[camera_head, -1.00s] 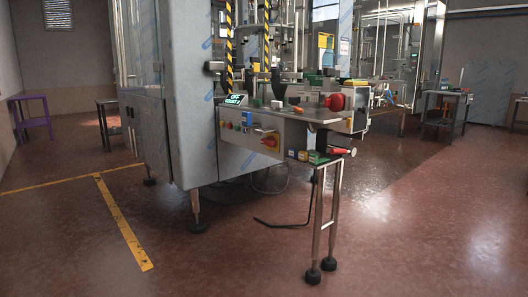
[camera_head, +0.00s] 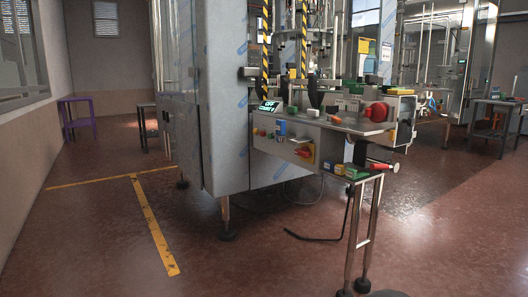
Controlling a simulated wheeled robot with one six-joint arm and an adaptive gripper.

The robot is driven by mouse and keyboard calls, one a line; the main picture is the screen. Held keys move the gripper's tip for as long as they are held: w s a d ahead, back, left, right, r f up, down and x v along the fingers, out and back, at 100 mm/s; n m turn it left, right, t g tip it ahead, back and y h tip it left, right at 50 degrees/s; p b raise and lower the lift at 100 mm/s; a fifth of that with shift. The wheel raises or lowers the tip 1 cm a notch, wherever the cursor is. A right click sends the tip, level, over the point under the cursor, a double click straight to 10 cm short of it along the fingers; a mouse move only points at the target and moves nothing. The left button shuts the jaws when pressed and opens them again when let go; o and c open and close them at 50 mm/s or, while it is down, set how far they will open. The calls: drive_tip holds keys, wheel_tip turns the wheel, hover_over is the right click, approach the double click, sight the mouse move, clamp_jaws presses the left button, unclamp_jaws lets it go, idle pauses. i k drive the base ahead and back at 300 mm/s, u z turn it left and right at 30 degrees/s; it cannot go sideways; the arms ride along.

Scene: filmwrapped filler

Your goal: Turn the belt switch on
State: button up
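A control panel (camera_head: 325,146) runs along the front of the filling machine's side table. It carries a red rotary switch on a yellow plate (camera_head: 303,153), a blue box (camera_head: 281,128) and several small coloured buttons (camera_head: 262,133). A small display (camera_head: 269,106) above the panel's left end reads "OFF" with a count line below. No label that marks the belt switch can be read at this size. My gripper is not in view.
A steel leg stand (camera_head: 363,230) holds up the table's front end. A black cable (camera_head: 312,238) lies on the floor below. Yellow floor lines (camera_head: 155,228) and a purple table (camera_head: 77,119) are at left.

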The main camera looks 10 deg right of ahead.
sight(305, 153)
drive_tip(key=i, duration=0.85)
drive_tip(key=z, duration=0.35)
